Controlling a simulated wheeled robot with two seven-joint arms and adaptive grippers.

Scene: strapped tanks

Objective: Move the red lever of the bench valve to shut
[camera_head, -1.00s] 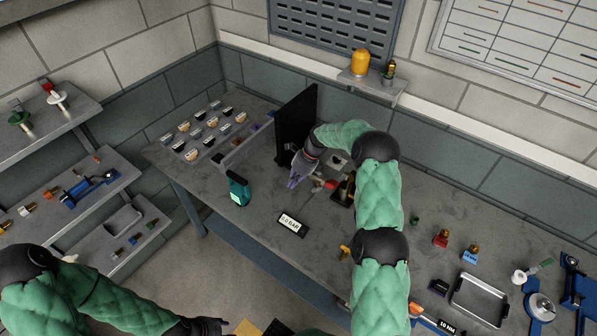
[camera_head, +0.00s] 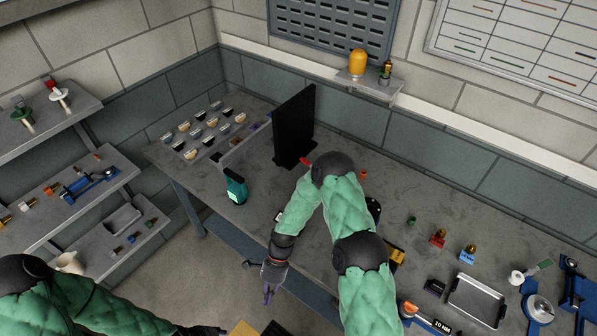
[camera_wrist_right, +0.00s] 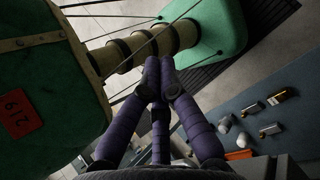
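A small red piece (camera_head: 305,161), likely the end of the red lever, shows beside the foot of the black panel. The rest of the bench valve is hidden behind my right arm, so I cannot tell the lever's angle. My right gripper (camera_head: 268,291) hangs in front of the bench's front edge, away from the red piece. In the right wrist view its purple fingers (camera_wrist_right: 160,72) come together with nothing visible between them. My left gripper (camera_head: 208,330) is at the bottom edge, mostly cut off.
The black upright panel (camera_head: 294,125) stands on the bench (camera_head: 420,195). A teal device (camera_head: 236,187) stands near the front edge. A metal tray (camera_head: 477,300) and small fittings lie to the right. Shelves with parts stand at the left.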

